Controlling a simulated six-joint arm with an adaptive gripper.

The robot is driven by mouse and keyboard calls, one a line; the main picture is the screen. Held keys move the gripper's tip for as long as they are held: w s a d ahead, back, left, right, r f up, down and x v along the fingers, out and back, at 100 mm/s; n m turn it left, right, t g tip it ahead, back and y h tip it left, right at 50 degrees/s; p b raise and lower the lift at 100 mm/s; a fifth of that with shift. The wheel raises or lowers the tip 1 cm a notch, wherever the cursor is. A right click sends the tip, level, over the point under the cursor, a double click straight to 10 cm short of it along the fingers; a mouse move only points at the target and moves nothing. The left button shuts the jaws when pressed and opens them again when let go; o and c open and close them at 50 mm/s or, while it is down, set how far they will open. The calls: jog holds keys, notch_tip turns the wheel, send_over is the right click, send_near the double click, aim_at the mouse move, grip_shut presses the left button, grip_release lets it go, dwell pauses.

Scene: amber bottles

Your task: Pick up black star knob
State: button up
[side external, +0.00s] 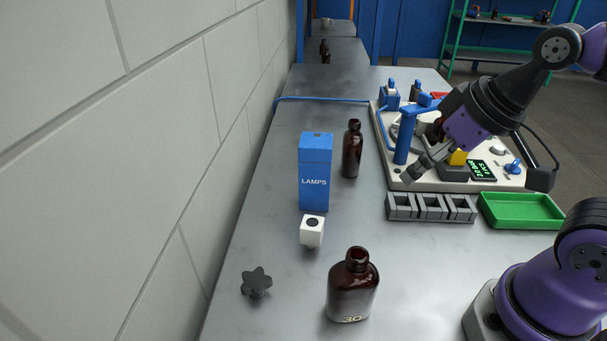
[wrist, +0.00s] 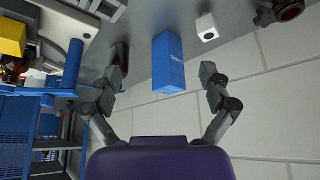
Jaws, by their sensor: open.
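The black star knob (side external: 256,282) sits on the grey table near its left edge, at the front left in the side external view. I cannot make it out in the wrist view. My gripper (side external: 416,172) is at the right, high over the area by the white machine board, far from the knob. In the wrist view my gripper (wrist: 160,82) has its two fingers wide apart with nothing held between them. The blue lamps box shows beyond the fingers, apart from them.
A blue box (side external: 315,172), a white cube (side external: 312,231) and two amber bottles (side external: 352,292) (side external: 352,150) stand mid-table. A grey slotted rack (side external: 430,208) and green tray (side external: 522,211) lie at right. The wall borders the left edge. Table around the knob is clear.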

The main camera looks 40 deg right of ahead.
notch_tip(320, 180, up, 4)
jog(key=r, duration=0.1)
jog(key=w+a+n+g+y, duration=0.1)
jog(key=w+a+n+y, duration=0.35)
jog(key=a+n, duration=0.25)
jog(key=w+a+n+g+y, duration=0.1)
jog(key=w+a+n+y, duration=0.4)
jog(key=a, duration=0.3)
jog(key=n, duration=0.1)
send_near(257, 279)
jog(key=shift+s+r, duration=0.1)
jog(key=x, duration=1)
jog(key=shift+a+f, duration=0.2)
jog(key=shift+t, duration=0.3)
jog(key=c, duration=1.1)
